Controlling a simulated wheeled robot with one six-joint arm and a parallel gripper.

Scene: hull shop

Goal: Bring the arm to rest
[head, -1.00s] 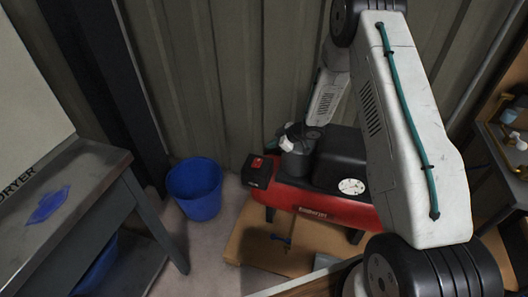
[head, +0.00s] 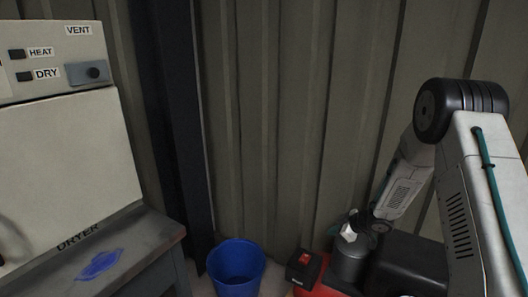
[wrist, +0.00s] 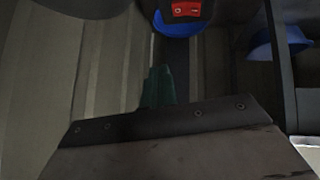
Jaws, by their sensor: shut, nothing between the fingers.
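My arm stands at the right of the head view, bent at a black joint, with its forearm sloping down left to a grey wrist above the red compressor (head: 304,292). I cannot make out the fingers there. In the wrist view my gripper (wrist: 160,72) shows as short dark green fingers, shut and empty, beyond a dark riveted plate. The compressor's black switch box with a red switch (head: 305,262) is just left of the wrist. The switch also shows at the top of the wrist view (wrist: 186,9).
A blue bucket (head: 236,270) stands on the floor left of the compressor. A dryer (head: 62,165) sits on a grey bench (head: 150,245) at the left, with a blue cloth (head: 100,264) on the bench top. A corrugated wall (head: 290,120) closes the back.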

